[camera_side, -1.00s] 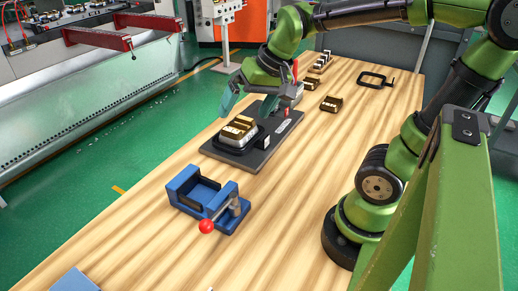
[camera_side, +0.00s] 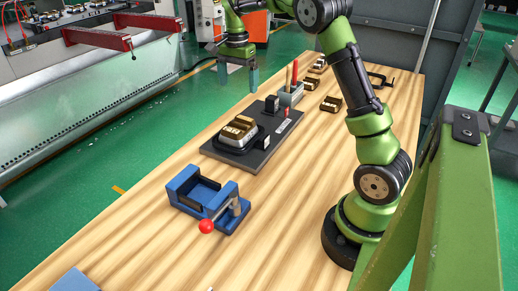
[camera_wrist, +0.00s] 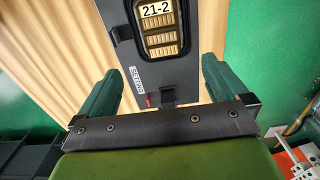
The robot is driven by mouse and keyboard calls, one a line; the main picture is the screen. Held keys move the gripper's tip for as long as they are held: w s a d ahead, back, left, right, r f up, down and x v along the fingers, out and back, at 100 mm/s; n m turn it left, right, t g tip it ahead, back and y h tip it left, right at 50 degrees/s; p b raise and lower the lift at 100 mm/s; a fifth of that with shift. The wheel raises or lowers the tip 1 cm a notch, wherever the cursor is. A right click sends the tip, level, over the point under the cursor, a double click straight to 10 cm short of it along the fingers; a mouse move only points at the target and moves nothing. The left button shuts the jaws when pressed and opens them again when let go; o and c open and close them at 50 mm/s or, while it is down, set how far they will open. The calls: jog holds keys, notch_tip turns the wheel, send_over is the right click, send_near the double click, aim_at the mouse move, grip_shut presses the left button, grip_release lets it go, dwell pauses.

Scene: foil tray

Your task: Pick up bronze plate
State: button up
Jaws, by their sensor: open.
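A bronze plate (camera_side: 238,128) with a white label on top sits in a light tray on a dark grey base board (camera_side: 262,150). The wrist view shows bronze ribbed surfaces (camera_wrist: 162,40) and a white label reading 21-2 in a dark frame. My gripper (camera_side: 238,82) is open and empty, with its two green fingers pointing down, well above the table and the plate. In the wrist view the fingers (camera_wrist: 160,72) stand wide apart, with the plate ahead of them at the top of the picture.
A blue fixture (camera_side: 188,186) with a red-knobbed lever stands nearer the camera. A grey holder (camera_side: 290,96) with upright tools stands behind the board. Several brown blocks (camera_side: 331,104) and a black clamp (camera_side: 381,79) lie farther back.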

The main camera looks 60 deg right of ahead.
send_over(238, 119)
jog(key=s+a, duration=0.2)
notch_tip(238, 119, down, 8)
jog(key=shift+a+r, duration=0.1)
jog(key=shift+a+f, duration=0.2)
jog(key=shift+f, duration=1.25)
jog(key=shift+a+f, duration=0.15)
jog(key=shift+f, duration=1.25)
jog(key=c, duration=1.4)
jog(key=shift+r, duration=0.1)
jog(key=shift+r, duration=0.1)
